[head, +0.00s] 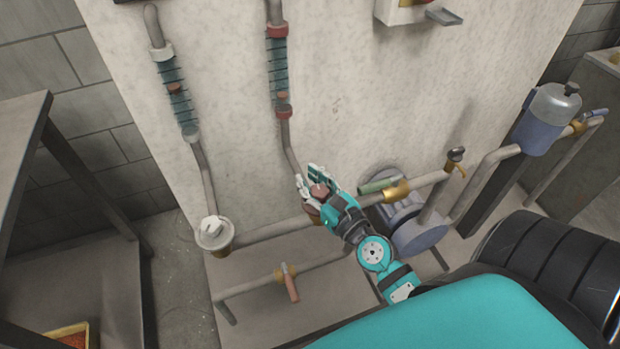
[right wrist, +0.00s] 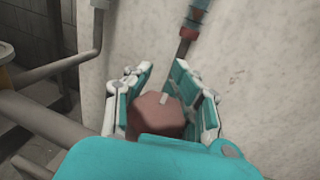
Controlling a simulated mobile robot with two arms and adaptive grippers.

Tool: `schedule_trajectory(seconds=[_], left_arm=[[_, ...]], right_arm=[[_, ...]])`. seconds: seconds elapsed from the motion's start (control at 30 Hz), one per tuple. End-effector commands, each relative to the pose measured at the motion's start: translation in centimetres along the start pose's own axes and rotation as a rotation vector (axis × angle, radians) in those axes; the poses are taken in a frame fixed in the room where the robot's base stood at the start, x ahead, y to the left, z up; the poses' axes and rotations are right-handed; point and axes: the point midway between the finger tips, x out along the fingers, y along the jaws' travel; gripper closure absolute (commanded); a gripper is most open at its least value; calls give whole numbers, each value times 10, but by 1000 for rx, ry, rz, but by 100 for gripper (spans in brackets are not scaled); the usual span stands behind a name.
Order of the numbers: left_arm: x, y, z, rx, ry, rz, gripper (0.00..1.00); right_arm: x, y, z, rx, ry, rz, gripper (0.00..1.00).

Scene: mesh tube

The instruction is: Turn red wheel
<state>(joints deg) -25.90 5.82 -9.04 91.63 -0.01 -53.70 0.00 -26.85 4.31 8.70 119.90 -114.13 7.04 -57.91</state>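The red wheel (right wrist: 157,116) is a dull red, faceted knob with a small pale mark on its top edge. In the head view the wheel (head: 319,191) is partly hidden by my right gripper (head: 311,180). In the right wrist view the two teal-and-white fingers of my right gripper (right wrist: 162,72) stand on either side of the wheel. They look closed against its sides, with the wheel deep between them near the palm. My left gripper is not in view.
A horizontal pipe (head: 275,229) runs past the wheel, with a white-capped valve (head: 213,233) at its left end. A lower pipe carries a red lever (head: 290,285). A grey-blue pump (head: 415,228) stands close to the right. The pale wall (head: 370,100) is behind.

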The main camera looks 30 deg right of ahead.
Motion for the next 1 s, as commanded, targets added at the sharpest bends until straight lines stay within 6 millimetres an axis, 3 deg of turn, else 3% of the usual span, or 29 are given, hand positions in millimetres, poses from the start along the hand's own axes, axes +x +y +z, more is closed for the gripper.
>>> schedule_trajectory(seconds=[0.03, 0.1, 1.0], left_arm=[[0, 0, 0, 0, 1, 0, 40], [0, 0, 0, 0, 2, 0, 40], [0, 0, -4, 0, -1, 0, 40]], right_arm=[[0, 0, 0, 0, 0, 0, 91], [0, 0, 0, 0, 0, 0, 100], [0, 0, -2, -2, 2, 17, 100]])
